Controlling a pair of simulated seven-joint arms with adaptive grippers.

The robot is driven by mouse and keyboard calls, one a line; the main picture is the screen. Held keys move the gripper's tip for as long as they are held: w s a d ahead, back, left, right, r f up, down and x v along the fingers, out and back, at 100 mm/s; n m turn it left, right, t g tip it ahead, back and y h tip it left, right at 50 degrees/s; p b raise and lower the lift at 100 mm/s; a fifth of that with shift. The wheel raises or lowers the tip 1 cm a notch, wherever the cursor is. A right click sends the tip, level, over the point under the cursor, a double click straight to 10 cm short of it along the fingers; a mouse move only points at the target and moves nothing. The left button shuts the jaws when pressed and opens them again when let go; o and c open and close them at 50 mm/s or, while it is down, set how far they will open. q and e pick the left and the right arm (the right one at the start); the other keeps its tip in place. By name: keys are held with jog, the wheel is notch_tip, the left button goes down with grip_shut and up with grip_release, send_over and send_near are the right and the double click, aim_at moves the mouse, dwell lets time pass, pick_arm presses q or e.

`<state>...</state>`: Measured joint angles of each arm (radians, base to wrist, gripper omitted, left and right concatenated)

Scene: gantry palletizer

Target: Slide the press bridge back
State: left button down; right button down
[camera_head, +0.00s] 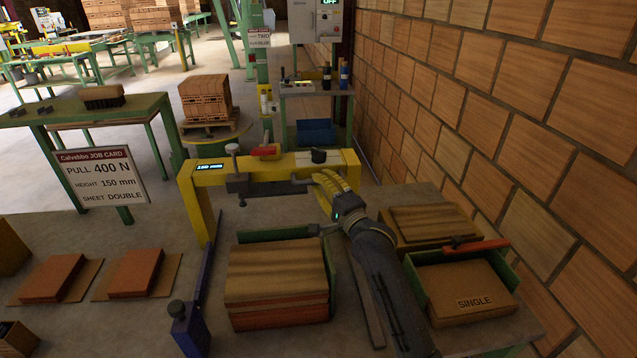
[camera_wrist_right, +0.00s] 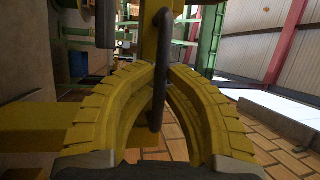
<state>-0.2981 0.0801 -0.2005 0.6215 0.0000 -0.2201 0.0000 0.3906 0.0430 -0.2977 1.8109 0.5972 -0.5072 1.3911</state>
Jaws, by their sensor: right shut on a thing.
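The press bridge (camera_head: 270,172) is a yellow gantry beam across the bench, with a small display reading 150 mm at its left end and a dark tool carriage under it. My right gripper (camera_head: 318,181) reaches its right part from the front. In the right wrist view the yellow fingers (camera_wrist_right: 160,100) are closed around a dark bar handle (camera_wrist_right: 158,115). Under and in front of the bridge, a stack of brown boards (camera_head: 277,268) lies in a green-sided holder. My left gripper is not in view.
A green bin (camera_head: 417,276) with a block marked SINGLE and another brown stack (camera_head: 432,219) stand to the right, by the brick wall. Orange blocks (camera_head: 140,273) on boards lie left. A job card (camera_head: 101,178) reads 400 N, 150 mm, DOUBLE.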

jog(key=c, duration=1.5)
grip_release()
jog(key=shift+o, duration=0.2)
jog(key=v, duration=1.2)
